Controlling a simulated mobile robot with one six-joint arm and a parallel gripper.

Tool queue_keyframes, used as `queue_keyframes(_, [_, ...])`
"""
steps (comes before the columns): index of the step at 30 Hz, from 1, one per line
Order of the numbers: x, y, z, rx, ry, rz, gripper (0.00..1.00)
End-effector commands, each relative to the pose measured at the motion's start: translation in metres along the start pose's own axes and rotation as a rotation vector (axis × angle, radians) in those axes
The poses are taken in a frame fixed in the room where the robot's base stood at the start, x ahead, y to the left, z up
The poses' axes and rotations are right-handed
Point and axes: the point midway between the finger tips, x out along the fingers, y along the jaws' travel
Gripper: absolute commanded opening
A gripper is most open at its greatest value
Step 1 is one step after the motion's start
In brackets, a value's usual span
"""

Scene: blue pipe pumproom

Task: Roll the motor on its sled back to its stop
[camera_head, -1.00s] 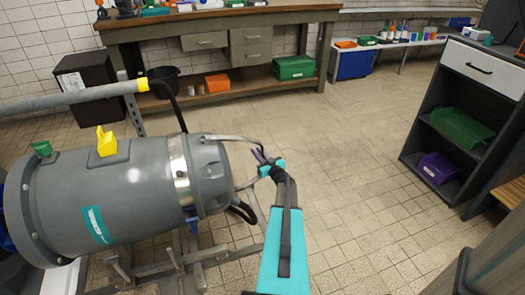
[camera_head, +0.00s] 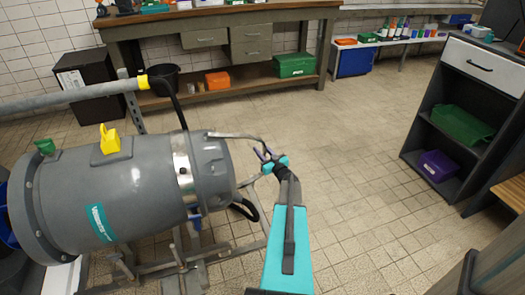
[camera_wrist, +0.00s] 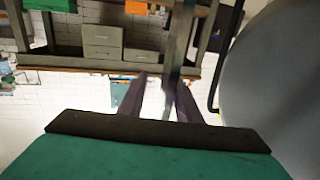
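The grey motor (camera_head: 120,192) lies on its side at the left in the head view, with a teal label and a steel band. It rests on a metal sled frame (camera_head: 180,262). A thin grey loop handle (camera_head: 236,137) sticks out from its right end. The motor's grey side (camera_wrist: 275,75) fills the right of that view.
A grey pipe (camera_head: 70,100) with a yellow end and black cable runs above the motor. A workbench (camera_head: 215,25) stands behind, a dark shelf cabinet (camera_head: 450,125) at right. Yellow (camera_head: 108,140) and green (camera_head: 45,147) pieces sit on the motor. The tiled floor at centre is clear.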

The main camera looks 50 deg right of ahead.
Motion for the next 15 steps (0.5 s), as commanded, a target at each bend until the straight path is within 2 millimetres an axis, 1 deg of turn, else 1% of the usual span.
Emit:
queue_keyframes(5, [-0.009, -0.001, -0.001, 0.000, 0.000, -0.001, 0.31])
queue_keyframes(8, [-0.019, -0.001, -0.001, 0.000, 0.000, -0.001, 0.31])
queue_keyframes(11, [-0.031, -0.002, -0.002, 0.000, -0.001, 0.000, 0.31])
queue_keyframes(15, [-0.053, -0.001, -0.001, 0.000, -0.001, 0.001, 0.31])
